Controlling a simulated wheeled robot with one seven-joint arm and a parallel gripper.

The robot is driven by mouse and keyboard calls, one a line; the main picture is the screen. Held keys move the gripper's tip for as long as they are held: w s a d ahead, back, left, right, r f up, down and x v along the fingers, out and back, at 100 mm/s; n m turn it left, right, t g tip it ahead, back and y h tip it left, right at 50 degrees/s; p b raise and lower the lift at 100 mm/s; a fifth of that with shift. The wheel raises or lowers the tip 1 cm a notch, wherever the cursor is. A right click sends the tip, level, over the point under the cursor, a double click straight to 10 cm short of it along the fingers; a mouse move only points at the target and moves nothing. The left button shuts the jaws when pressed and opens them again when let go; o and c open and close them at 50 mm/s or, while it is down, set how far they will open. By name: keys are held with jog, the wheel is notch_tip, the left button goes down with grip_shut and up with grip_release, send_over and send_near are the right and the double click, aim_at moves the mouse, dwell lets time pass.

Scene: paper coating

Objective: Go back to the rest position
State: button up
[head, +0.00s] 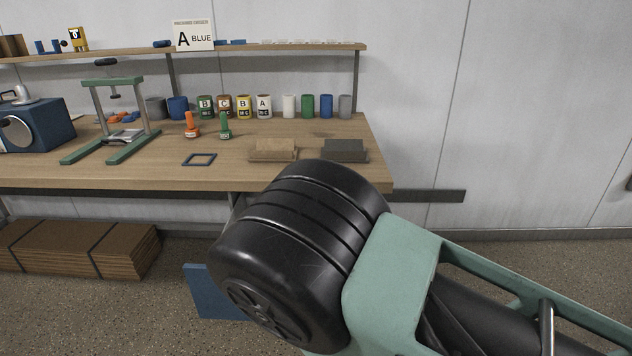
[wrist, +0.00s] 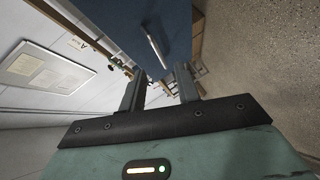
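My gripper (wrist: 160,84) shows in the wrist view with its two dark fingers apart and nothing seen between them. A dark blue panel with a metal bar handle (wrist: 157,45) lies beyond the fingertips. I cannot tell how far away it is. In the head view my black arm joint and green link fill the lower middle and right, and my gripper is out of sight.
A wooden workbench (head: 100,172) spans the left, holding a green press (head: 112,112), coloured cups, and stacks of sheets (head: 273,150). A blue panel (head: 208,293) and brown stacked boards (head: 75,248) are below. Floor at right (head: 590,265) is clear.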

notch_tip(320, 180, up, 11)
jog(key=s+m+g+h+p, duration=0.2)
jog(key=m+g+h+p, duration=0.4)
jog(key=m, duration=0.5)
jog(key=s+d+r+m+g+h+p, duration=0.1)
jog(key=s+d+r+g, duration=0.2)
jog(key=r, duration=0.4)
jog(key=s+d+r+m+g+h, duration=0.1)
jog(key=s+d+r+m+g, duration=0.1)
jog(key=s+d+r, duration=0.4)
notch_tip(320, 180, up, 2)
jog(key=shift+s+d+r+g+p, duration=0.3)
jog(key=shift+s+g+p, duration=0.1)
jog(key=shift+s, duration=0.55)
